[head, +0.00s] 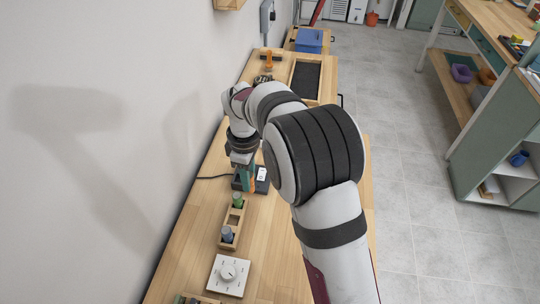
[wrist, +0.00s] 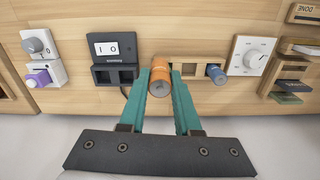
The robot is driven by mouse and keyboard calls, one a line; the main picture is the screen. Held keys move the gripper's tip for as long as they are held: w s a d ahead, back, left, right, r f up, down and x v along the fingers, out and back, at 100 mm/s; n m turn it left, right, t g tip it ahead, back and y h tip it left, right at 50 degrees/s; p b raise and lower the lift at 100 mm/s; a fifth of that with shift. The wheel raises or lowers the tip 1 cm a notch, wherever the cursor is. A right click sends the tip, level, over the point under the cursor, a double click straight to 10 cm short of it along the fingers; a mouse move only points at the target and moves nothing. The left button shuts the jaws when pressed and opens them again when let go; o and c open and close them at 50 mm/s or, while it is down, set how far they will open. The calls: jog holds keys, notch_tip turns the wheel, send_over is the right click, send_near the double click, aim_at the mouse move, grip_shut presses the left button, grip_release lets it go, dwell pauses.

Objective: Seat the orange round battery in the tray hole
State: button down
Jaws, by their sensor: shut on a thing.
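The orange round battery (wrist: 160,78) is between the teal fingers of my gripper (wrist: 162,84) in the wrist view, with its round end facing the camera. In the head view my gripper (head: 244,172) is beside the dark box, and the battery is mostly hidden. The wooden tray (wrist: 198,60) lies just right of the battery in the wrist view, and an empty square hole shows in it. A blue battery (wrist: 215,72) stands at its right end.
A dark box (wrist: 113,62) with an I/O label stands close left of the battery in the wrist view. A white dial panel (wrist: 248,55) is beyond the tray's blue end. A grey and a purple knob (wrist: 38,78) are at far left. The wall runs along the bench's left side in the head view.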

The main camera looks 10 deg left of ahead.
jog(key=shift+s+a+f+n, duration=0.4)
jog(key=shift+s+a+f, duration=0.15)
jog(key=shift+s+f, duration=0.45)
jog(key=shift+s+a+f+n, duration=0.4)
jog(key=shift+s+a+f, duration=0.2)
jog(key=shift+s+f, duration=0.35)
jog(key=shift+s+a+f+n, duration=0.4)
jog(key=shift+s+a+f, duration=0.15)
jog(key=shift+s+f, duration=0.45)
jog(key=shift+f, duration=1.25)
jog(key=shift+c, duration=0.6)
grip_release()
jog(key=shift+o, duration=0.3)
notch_tip(320, 180, up, 7)
